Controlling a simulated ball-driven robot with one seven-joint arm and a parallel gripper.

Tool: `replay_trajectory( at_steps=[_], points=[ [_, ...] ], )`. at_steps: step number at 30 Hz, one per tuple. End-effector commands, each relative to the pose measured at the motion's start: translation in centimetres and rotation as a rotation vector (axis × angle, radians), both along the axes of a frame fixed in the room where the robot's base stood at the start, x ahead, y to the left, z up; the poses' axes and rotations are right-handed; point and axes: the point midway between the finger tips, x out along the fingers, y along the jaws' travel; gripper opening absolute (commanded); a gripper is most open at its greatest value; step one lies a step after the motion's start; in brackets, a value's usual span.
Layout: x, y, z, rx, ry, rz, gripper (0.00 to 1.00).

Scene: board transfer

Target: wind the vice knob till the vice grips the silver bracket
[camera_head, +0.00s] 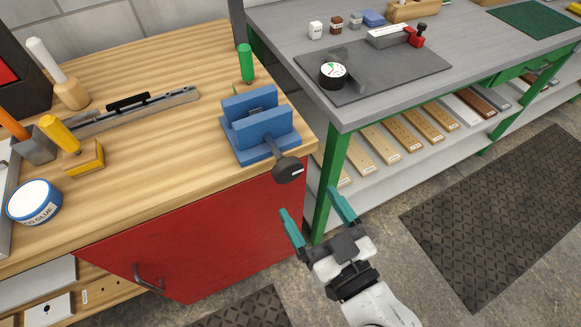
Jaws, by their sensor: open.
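The blue vice (248,135) stands at the right front corner of the wooden bench. Its dark round vice knob (288,170) sticks out past the bench's front edge, with a pale mark on its face. A small dark grey piece (262,100) shows between the vice jaws; it may be the silver bracket, but I cannot tell whether the jaws touch it. My gripper (316,202) has teal fingertips spread apart. It is open and empty, in front of the bench, below and to the right of the knob and apart from it.
A green-handled tool (246,62) stands behind the vice. A red cabinet front (205,230) lies below the wooden bench top (190,150). A grey workbench (470,60) with a green leg (330,185) stands close on the right. The floor in front is open, with dark mats (510,215).

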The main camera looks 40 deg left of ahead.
Motion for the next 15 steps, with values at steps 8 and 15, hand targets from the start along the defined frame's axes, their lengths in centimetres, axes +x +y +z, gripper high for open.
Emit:
replay_trajectory(
  at_steps=[8, 15],
  points=[
    [1.8, 4.3, 0.3, -0.002, 0.001, 0.002, 0.85],
    [3.2, 7.8, 0.2, -0.004, 0.002, 0.001, 0.85]
  ],
)
